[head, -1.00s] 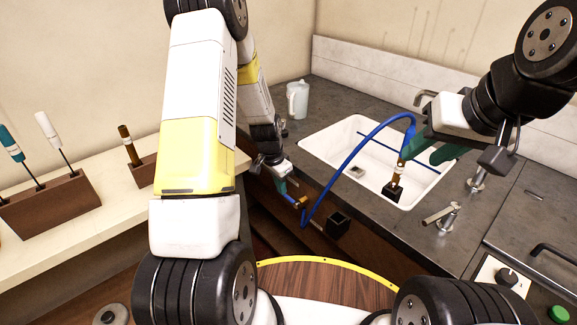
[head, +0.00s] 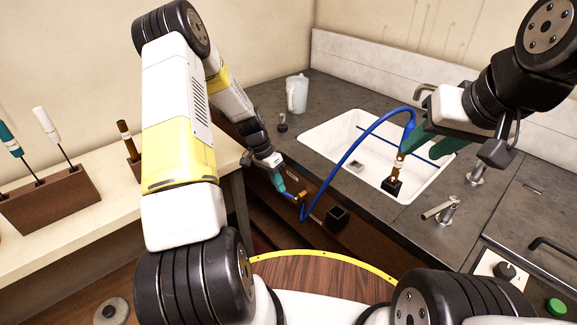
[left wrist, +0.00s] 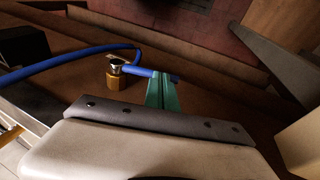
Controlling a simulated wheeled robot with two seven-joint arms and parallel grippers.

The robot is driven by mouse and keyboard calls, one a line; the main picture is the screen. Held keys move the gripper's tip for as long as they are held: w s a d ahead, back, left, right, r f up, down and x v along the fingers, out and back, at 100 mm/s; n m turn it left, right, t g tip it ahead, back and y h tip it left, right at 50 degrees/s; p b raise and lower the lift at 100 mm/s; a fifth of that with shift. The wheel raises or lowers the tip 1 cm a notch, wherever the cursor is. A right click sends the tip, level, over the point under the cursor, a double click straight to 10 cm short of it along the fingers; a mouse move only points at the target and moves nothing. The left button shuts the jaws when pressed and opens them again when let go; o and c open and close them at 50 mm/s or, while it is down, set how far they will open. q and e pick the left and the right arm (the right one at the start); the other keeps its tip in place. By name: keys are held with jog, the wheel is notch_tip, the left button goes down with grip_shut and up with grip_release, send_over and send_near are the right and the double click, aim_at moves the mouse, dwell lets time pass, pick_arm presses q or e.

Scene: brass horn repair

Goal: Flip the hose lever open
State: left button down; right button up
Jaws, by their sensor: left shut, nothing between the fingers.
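The hose valve is a small brass fitting (head: 302,200) low at the counter front, left of the sink; it also shows in the left wrist view (left wrist: 115,77). Its blue lever (left wrist: 139,71) points right, toward my left fingertips. My left gripper (head: 283,190) has green fingers, is shut and empty, and is just left of the valve. In the left wrist view its fingers (left wrist: 162,92) overlap the lever's end; I cannot tell whether they touch.
The white sink (head: 325,140) is set in a dark counter (head: 330,88). A dark square box (head: 337,217) sits close right of the valve. A clear jug (head: 296,95) stands at the back. A tool bench (head: 95,225) with wooden racks lies left.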

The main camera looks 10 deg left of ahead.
pick_arm(q)
notch_tip(320, 180, down, 3)
jog(key=g+h, duration=0.2)
jog(key=h, duration=0.1)
jog(key=shift+f+g+h, duration=0.2)
jog(key=shift+g+h, duration=0.1)
jog(key=s+x, duration=0.1)
jog(key=x, duration=0.5)
jog(key=shift+s+a+f, duration=0.15)
jog(key=shift+s+f, duration=0.05)
jog(key=shift+f, duration=0.2)
dwell(0.5)
jog(key=v, duration=0.7)
jog(key=shift+a+r, duration=0.2)
jog(key=shift+r, duration=0.15)
jog(key=shift+w, duration=0.1)
